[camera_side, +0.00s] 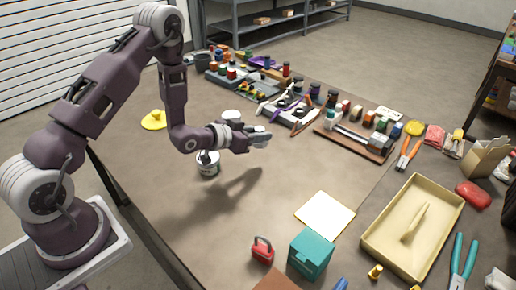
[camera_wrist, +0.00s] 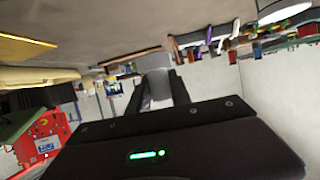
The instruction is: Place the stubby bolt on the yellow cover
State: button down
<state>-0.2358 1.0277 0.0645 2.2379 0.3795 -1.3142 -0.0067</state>
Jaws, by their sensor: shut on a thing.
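My gripper (camera_side: 262,138) is in the air above the middle-left of the table, pointing right. It is shut on a pale grey piece, which shows between the two dark fingers in the wrist view (camera_wrist: 157,88). Its shape is partly hidden by the fingers, and I cannot tell for sure that it is the stubby bolt. A round yellow cover (camera_side: 153,121) with a raised middle lies flat near the table's left edge, behind my arm and well apart from my gripper.
A red padlock (camera_side: 262,250), teal box (camera_side: 311,254) and cream tray (camera_side: 372,250) stand at the front right. A pale square sheet (camera_side: 325,215) lies behind the teal box. Small parts crowd the back. The front left of the table is clear.

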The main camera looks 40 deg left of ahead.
jog(key=shift+r, duration=0.75)
jog(key=w+a+n+y, duration=0.2)
jog(key=a+n+y, duration=0.2)
jog(key=a, duration=1)
notch_tip(320, 180, up, 4)
jog(key=n+g+y, duration=0.6)
jog(key=n+y, duration=0.3)
send_over(156, 112)
notch_tip(156, 112, down, 9)
jog(key=shift+s+a+f, duration=0.1)
jog(key=shift+f, duration=0.1)
jog(key=c, duration=1.2)
grip_release()
jog(key=shift+f, duration=0.15)
jog(key=shift+o, duration=0.2)
